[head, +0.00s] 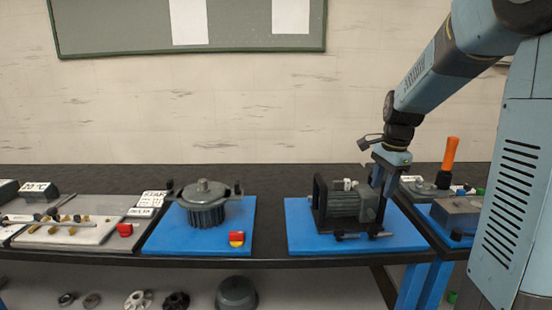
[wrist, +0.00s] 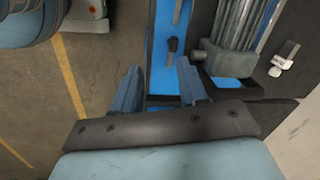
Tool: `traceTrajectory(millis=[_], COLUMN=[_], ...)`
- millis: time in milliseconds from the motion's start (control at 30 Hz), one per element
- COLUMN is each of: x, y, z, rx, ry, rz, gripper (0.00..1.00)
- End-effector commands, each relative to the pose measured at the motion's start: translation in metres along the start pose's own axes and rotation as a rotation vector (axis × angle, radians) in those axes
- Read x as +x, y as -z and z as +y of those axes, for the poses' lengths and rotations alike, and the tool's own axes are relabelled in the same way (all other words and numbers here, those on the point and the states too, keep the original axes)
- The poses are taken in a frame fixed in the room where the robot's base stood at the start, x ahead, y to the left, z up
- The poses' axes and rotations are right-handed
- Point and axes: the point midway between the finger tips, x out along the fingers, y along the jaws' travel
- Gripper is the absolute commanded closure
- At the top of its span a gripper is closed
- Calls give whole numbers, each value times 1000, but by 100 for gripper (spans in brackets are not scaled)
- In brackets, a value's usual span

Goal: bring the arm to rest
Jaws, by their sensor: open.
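My gripper (head: 380,183) points down at the right side of a grey finned motor unit (head: 345,203) with a black end frame, which sits on the right blue mat (head: 299,237). In the wrist view my gripper (wrist: 160,82) has its two fingers apart, with nothing held between them. The motor unit (wrist: 238,25) shows there at the upper right, beside the right finger. I cannot tell from these views whether the finger touches it. My arm reaches down from the upper right in the head view.
A grey finned drum (head: 205,202) stands on another blue mat (head: 169,236) to the left. A red-and-yellow block (head: 236,239) lies by it. An orange-handled tool (head: 449,155) stands at the right. A light tray (head: 70,232) with small parts is far left. Black table between mats is clear.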

Motion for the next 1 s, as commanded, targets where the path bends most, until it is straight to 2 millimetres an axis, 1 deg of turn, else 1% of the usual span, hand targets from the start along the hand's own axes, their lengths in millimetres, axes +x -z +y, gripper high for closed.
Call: traceTrajectory(millis=[33, 200, 500, 733, 900, 1000], x=[-10, -34, -67, -81, -85, -85], y=[-7, -29, -68, -98, -117, -126], z=[10, 39, 94, 138, 168, 182], rx=[-54, -254, -610, -880, -1067, -1154], ry=[23, 85, 178, 218, 226, 221], rz=[-1, 9, 86, 187, 278, 325], gripper=[57, 57, 57, 57, 57, 57])
